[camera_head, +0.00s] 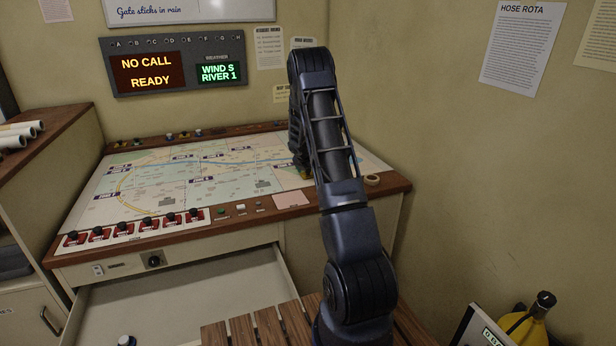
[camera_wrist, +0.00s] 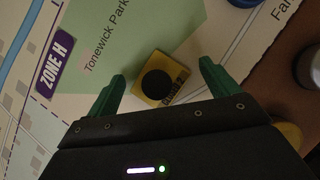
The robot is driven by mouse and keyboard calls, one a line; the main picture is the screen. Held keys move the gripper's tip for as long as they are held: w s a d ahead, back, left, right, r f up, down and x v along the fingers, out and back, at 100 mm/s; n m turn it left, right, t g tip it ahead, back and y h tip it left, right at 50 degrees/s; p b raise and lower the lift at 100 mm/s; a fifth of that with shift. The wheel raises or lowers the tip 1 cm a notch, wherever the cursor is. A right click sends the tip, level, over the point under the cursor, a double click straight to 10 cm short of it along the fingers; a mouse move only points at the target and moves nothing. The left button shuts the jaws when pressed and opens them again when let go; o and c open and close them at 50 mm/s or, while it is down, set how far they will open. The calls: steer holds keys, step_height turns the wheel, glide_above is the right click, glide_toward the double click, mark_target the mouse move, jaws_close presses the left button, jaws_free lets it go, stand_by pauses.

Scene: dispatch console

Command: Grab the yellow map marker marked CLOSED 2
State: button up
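A yellow square marker (camera_wrist: 178,72) with a round black knob (camera_wrist: 157,84) lies on the map in the wrist view, near the map's edge by the words Tonewick Park. Small dark lettering shows on its edge, too blurred to read surely. My gripper (camera_wrist: 162,73) is open, with its green fingers apart, one to each side of the marker. Whether they touch it or hover above it I cannot tell. In the head view my arm reaches over the right part of the map table (camera_head: 100,224) and hides most of the gripper.
A blue object (camera_wrist: 243,2), a metallic round object (camera_wrist: 308,68) and another yellow object (camera_wrist: 289,134) lie near the gripper. A tape roll (camera_head: 371,180) sits on the table's right edge.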

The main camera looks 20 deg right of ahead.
steer(key=c, duration=1)
steer(key=shift+c, duration=0.5)
